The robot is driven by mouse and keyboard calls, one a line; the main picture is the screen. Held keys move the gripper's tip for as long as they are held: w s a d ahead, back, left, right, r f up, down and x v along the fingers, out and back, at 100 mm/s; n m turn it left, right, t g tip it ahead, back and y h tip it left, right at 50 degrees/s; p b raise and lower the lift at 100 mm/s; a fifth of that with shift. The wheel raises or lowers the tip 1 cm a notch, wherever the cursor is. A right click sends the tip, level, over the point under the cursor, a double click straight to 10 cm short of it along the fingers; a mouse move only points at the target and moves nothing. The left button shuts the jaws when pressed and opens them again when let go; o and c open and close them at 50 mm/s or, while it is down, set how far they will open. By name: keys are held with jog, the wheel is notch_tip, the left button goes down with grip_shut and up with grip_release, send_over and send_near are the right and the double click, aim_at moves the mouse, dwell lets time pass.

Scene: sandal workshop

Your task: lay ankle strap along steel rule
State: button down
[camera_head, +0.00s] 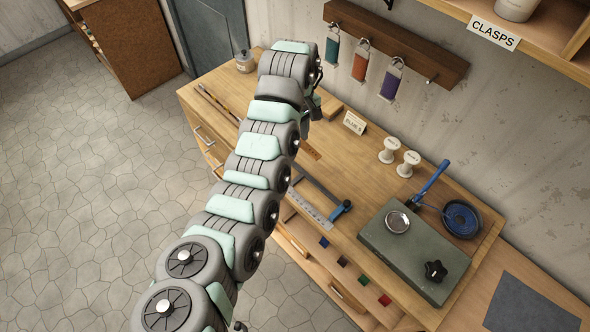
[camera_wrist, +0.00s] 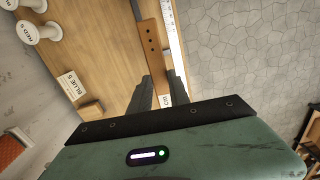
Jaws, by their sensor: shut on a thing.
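The brown leather ankle strap (camera_wrist: 151,36), with a row of small holes, runs upward from my gripper (camera_wrist: 161,82) in the wrist view. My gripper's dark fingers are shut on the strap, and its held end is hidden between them. The steel rule (camera_wrist: 169,18), pale with tick marks, runs nearly parallel just right of the strap. Whether strap and rule touch, or how high the strap is, I cannot tell. In the head view a short piece of the strap (camera_head: 311,151) shows past my arm, and part of the rule (camera_head: 308,206) lies near the bench's front edge.
A small label card (camera_head: 355,123), two white spools (camera_head: 389,151) and a wooden block (camera_wrist: 91,109) stand on the wall side. A grey-green slab (camera_head: 385,250) holds a small dish. My arm covers much of the bench's left.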

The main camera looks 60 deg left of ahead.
jog(key=shift+s+a+f, duration=0.25)
jog(key=shift+s+a, duration=0.05)
jog(key=b, duration=0.5)
send_over(296, 178)
notch_tip(296, 178, down, 14)
jog(key=shift+f, duration=2.65)
jog(key=shift+f, duration=0.1)
jog(key=shift+f, duration=0.5)
jog(key=c, duration=1.2)
grip_release()
jog(key=shift+r, duration=0.1)
jog(key=shift+c, duration=0.2)
